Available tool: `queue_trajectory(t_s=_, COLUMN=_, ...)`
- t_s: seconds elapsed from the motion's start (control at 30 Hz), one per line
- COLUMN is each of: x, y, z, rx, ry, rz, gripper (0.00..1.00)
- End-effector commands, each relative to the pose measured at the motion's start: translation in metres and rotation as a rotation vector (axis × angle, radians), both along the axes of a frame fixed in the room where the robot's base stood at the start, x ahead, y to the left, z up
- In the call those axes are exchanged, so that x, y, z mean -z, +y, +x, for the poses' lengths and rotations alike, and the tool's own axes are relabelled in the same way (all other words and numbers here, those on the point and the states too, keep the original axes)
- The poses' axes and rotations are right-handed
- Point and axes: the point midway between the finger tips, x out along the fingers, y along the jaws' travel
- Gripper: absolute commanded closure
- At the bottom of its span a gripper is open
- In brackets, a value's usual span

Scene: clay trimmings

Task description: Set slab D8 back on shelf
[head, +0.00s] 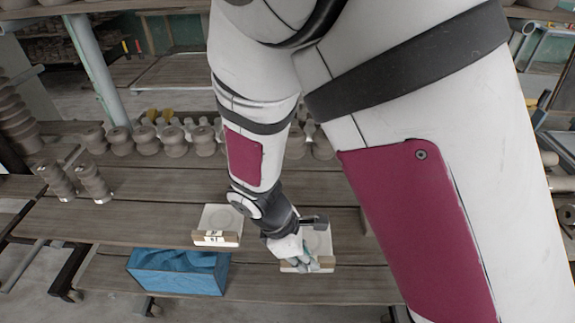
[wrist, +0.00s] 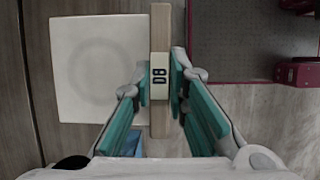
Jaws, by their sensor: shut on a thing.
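Slab D8 (wrist: 95,75) is a pale square plate with a faint round mark and a wooden strip along one edge. The strip carries a white label reading D8, turned sideways in the wrist view. My gripper (wrist: 160,80) is shut on this strip, with a teal finger pad on each side of the label. In the head view, slab D8 (head: 319,242) is at the front of the wooden shelf (head: 120,220), partly hidden by my gripper (head: 305,262). I cannot tell whether it rests on the shelf or hangs just above it.
A similar slab (head: 220,217) with a labelled front strip lies to the left. A blue-lined box (head: 178,281) sits lower down, in front. Two stacked clay pieces (head: 94,185) stand further left, and several clay pots (head: 147,141) line the back. Shelf between them is clear.

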Motion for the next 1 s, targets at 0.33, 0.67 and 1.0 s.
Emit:
queue_trajectory(t_s=0.33, x=0.008, y=0.026, z=0.073, rx=0.001, ry=-0.001, rz=0.001, gripper=1.0)
queue_trajectory(t_s=0.67, x=0.018, y=0.031, z=0.087, rx=-0.001, ry=0.001, rz=-0.002, gripper=1.0)
queue_trajectory(t_s=1.0, x=0.044, y=0.032, z=0.087, rx=0.0, ry=-0.001, rz=0.001, gripper=1.0)
